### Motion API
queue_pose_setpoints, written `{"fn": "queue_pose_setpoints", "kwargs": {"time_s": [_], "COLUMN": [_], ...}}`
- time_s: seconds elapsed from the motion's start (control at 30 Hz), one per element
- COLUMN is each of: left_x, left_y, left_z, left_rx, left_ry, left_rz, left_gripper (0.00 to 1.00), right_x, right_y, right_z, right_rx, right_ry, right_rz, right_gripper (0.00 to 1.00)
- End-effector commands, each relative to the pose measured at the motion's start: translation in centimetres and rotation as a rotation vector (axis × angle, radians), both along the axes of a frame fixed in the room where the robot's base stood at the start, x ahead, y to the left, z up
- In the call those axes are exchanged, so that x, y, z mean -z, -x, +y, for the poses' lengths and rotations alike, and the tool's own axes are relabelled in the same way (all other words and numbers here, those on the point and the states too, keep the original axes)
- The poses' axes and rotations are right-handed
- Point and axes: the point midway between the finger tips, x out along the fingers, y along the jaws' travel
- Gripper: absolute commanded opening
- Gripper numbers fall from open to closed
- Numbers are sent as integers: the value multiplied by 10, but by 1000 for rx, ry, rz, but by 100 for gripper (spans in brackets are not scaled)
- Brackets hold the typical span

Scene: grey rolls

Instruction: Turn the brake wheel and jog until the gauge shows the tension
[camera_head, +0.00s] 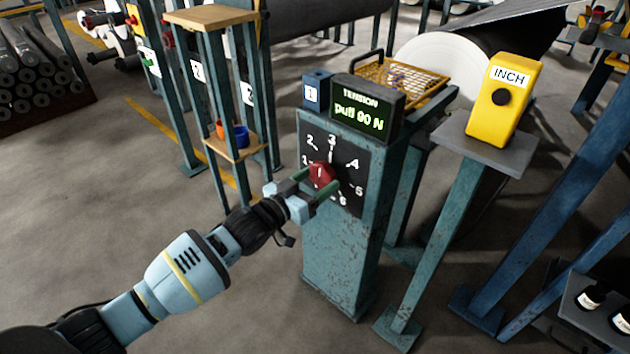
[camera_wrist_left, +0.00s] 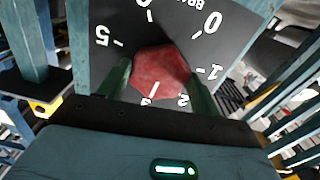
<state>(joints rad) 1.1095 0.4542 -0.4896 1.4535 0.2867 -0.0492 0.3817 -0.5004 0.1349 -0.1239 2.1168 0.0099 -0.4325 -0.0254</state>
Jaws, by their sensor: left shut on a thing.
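The red brake wheel (camera_head: 321,173) sits on a black dial plate (camera_head: 350,160) with white numbers, on the front of a teal post. My left gripper (camera_head: 317,181) is shut on the wheel, one green finger on each side. In the left wrist view the wheel (camera_wrist_left: 160,73) is between the fingers, and its white mark points down the picture, roughly toward 3 on the dial. The gauge (camera_head: 366,112) above the plate is headed TENSION and reads "pull 90 N" in green. A yellow box (camera_head: 508,90) marked INCH, with a black button (camera_head: 502,97), stands on a stand at right. My right gripper is out of view.
A large pale roll (camera_head: 440,60) and a yellow wire basket (camera_head: 400,80) are behind the post. A wooden-shelved rack (camera_head: 236,148) with small cups stands to the left. Blue beams (camera_head: 570,190) are at right. Floor at left front is open.

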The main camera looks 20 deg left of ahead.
Motion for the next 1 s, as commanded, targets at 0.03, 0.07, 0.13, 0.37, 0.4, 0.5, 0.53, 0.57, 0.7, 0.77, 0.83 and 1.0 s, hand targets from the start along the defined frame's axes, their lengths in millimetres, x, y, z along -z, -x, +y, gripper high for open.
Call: {"fn": "queue_pose_setpoints", "kwargs": {"time_s": [0.03,0.07,0.13,0.37,0.4,0.5,0.53,0.57,0.7,0.77,0.83,1.0], "left_x": [-1,-1,-2,-2,-2,-2,-2,-2,-2,-2,-2,-1], "left_y": [0,0,0,0,0,0,0,0,0,0,0,0], "left_z": [0,0,0,1,1,1,1,1,1,1,2,1], "left_rx": [0,0,0,0,0,0,0,0,0,0,0,1], "left_ry": [-22,-37,-80,-266,-301,-390,-418,-444,-570,-623,-683,-812], "left_rz": [-7,-13,-28,-95,-108,-141,-150,-160,-206,-225,-246,-293], "left_gripper": [42,42,42,42,42,42,42,42,42,42,42,42], "right_x": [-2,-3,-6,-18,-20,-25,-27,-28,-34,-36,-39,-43], "right_y": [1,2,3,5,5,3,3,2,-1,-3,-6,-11], "right_z": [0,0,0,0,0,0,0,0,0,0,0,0], "right_rx": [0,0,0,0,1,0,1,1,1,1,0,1], "right_ry": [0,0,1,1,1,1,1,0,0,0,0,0], "right_rz": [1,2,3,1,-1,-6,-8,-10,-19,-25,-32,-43], "right_gripper": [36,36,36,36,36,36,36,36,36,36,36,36]}}
